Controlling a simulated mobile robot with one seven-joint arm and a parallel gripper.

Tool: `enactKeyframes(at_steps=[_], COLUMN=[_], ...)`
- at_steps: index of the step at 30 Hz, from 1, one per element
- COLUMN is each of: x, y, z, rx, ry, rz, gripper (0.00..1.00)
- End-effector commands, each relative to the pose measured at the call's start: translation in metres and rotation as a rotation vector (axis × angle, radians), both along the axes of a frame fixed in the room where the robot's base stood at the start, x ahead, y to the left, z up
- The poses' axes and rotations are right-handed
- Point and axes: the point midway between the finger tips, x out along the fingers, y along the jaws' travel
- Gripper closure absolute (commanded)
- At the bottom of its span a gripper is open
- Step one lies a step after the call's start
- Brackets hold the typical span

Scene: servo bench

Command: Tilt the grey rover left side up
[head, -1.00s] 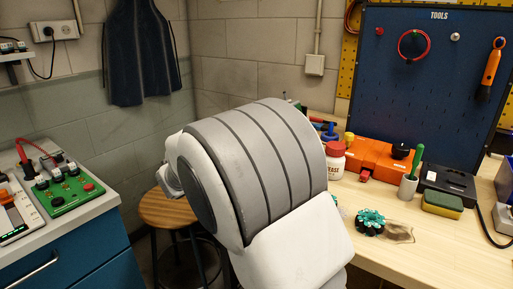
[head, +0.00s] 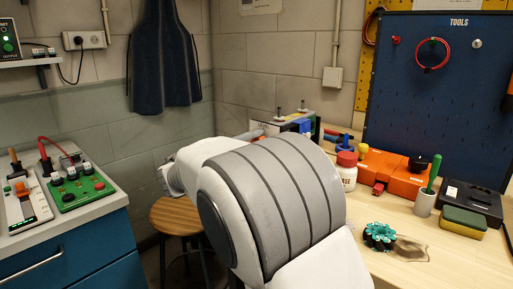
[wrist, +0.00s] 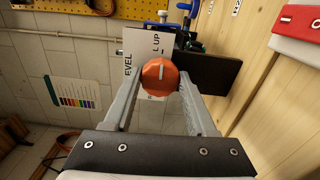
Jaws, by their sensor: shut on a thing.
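In the wrist view, my gripper (wrist: 161,82) is shut on a round orange knob (wrist: 160,76) with a pale line across its face. The knob sits in front of a white card (wrist: 140,48) with partly hidden lettering that includes "LEVEL" and "L UP". In the head view, my arm hides the gripper and the knob. A small grey platform (head: 298,117) with upright posts shows behind my arm. I cannot make out the grey rover for sure in either view.
The wooden bench (head: 455,262) holds a white red-capped jar (head: 347,176), an orange case (head: 393,172), a teal gear (head: 379,235), a green-handled tool in a cup (head: 425,200) and a sponge (head: 463,221). A wooden stool (head: 178,215) stands left of my arm.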

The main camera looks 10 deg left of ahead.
Motion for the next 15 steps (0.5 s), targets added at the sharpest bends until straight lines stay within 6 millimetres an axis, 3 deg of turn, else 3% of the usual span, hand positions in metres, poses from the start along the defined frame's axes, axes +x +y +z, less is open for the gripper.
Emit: enactKeyframes(at_steps=[9,10,15], x=[-0.0003,-0.0003,-0.0003], y=[0.0001,0.0001,0.0002], z=[-0.0007,-0.0007,-0.0005], rx=[0.000,0.000,-0.001], ry=[0.001,0.001,0.001], rz=[-0.001,-0.001,0.000], gripper=[1.00,0.40,0.14])
